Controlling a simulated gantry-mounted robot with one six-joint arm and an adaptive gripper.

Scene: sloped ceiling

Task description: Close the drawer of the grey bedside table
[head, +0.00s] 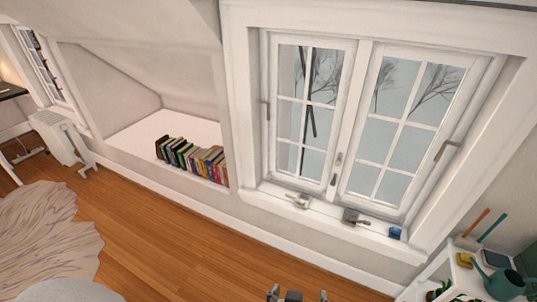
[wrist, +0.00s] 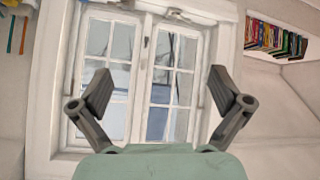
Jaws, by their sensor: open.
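No grey bedside table and no drawer can be made out in either view. My gripper (wrist: 158,90) is open and empty in the wrist view, its two dark fingers spread wide in front of the white window. In the head view the tips of my gripper (head: 296,296) just show at the bottom edge, above the wooden floor. Nothing is between the fingers.
A white window (head: 350,130) with a sill fills the back wall; a blue cup (head: 395,233) stands on the sill. Books (head: 192,158) line a wall niche. A white shelf (head: 440,272) with a teal watering can (head: 504,283) is at bottom right. A pale rug (head: 45,235) lies left.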

